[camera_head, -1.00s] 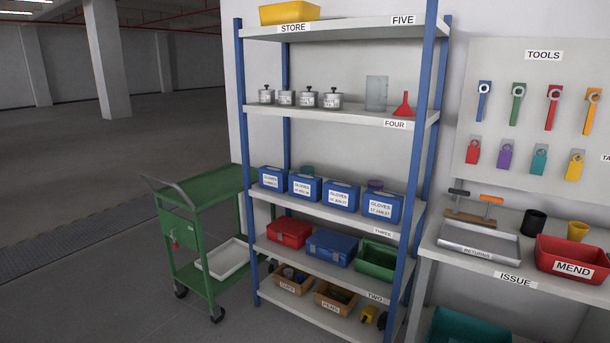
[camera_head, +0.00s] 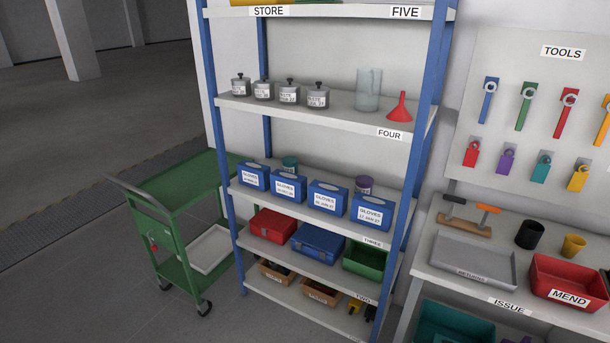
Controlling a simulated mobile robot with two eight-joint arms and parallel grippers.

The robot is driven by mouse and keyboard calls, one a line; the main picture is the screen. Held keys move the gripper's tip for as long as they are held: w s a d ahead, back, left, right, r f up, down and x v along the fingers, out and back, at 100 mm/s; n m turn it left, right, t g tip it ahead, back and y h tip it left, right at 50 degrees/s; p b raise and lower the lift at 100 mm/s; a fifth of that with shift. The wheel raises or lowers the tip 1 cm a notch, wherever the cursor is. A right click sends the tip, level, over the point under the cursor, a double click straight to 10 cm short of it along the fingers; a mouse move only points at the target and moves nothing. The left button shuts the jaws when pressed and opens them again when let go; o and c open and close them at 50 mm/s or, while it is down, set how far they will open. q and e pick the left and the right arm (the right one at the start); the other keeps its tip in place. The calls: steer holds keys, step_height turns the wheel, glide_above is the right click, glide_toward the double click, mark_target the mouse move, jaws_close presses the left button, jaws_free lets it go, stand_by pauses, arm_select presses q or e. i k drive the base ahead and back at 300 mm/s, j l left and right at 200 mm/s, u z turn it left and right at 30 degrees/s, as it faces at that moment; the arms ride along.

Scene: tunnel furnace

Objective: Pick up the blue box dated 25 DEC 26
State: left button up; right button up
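Several blue boxes labelled GLOVES stand in a row on the shelf marked THREE. From left to right they are the first box (camera_head: 254,176), the second box (camera_head: 289,186), the third box (camera_head: 328,198) and the rightmost box (camera_head: 373,213). Each has a white label with a date line. The date on the rightmost box seems to read 17 JAN 27; the other dates are too small to read surely, so I cannot tell which is 25 DEC 26. Neither of my grippers is in view.
Blue uprights (camera_head: 425,130) flank the shelves. A green trolley (camera_head: 180,215) stands at left and an issue bench (camera_head: 425,262) at right. Floor at far left is clear.

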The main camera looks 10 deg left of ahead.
mark_target(288, 186)
steer(key=i+j+z, duration=0.15)
steer(key=i, duration=0.35)
steer(key=i+j+z, duration=0.15)
steer(key=i, duration=0.35)
steer(key=i+j+z, duration=0.15)
steer(key=i+j, duration=0.2)
steer(key=i, duration=0.15)
steer(key=i+j+z, duration=0.2)
steer(key=i, duration=0.25)
steer(key=j, duration=0.1)
